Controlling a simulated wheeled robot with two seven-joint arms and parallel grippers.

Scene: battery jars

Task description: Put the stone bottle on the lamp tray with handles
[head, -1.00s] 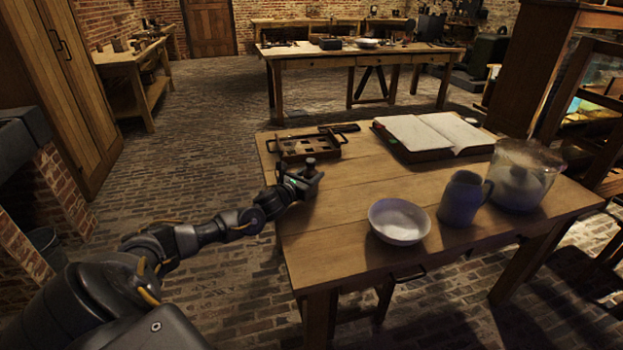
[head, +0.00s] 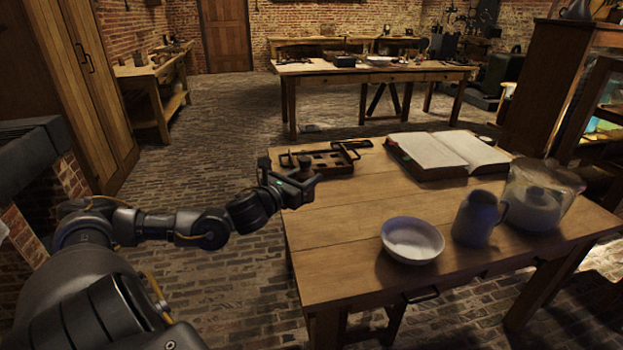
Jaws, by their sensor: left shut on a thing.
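The lamp tray with handles (head: 341,168) is a dark, low wooden tray with compartments. It lies at the far left of the near table. My left gripper (head: 293,182) is at the table's left edge, just left of and nearer than the tray. It is shut on the stone bottle (head: 304,162), a small dark shape whose top shows above the fingers. The fingers hide its lower part, and it overlaps the tray's left end in the picture. I cannot tell its height over the table. My right gripper is out of view.
An open book (head: 447,150) lies right of the tray. A white bowl (head: 412,240), a grey jug (head: 475,218) and a glass jar (head: 541,195) stand along the table's right and front. The wooden table (head: 345,225) is bare in its left middle.

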